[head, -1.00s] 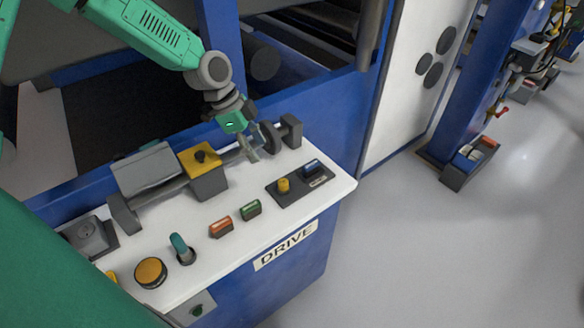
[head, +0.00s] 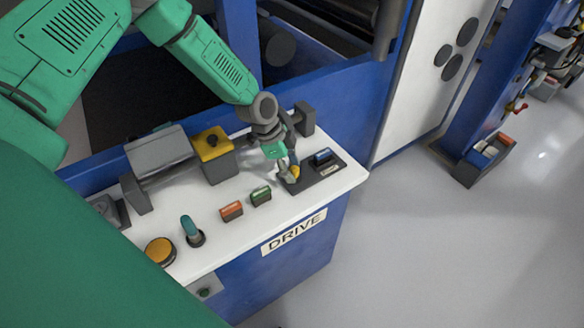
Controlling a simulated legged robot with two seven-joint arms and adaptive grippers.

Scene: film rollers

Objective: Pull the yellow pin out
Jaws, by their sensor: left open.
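The yellow pin (head: 296,172) stands in a dark plate (head: 325,174) near the right end of the white panel top. My left gripper (head: 288,174) is at the pin, its fingers pointing down and open. The fingers hide part of the pin, and I cannot tell whether they touch it. A blue pin or knob (head: 323,155) sits on the same plate, right of the yellow one. My right gripper is not in view.
Left of the plate are a green button (head: 261,195), an orange-red button (head: 232,211), a teal lever (head: 191,229) and a round orange button (head: 160,251). A yellow-topped box (head: 213,148) and a grey roller housing (head: 159,157) stand behind. The panel's front-right edge is clear.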

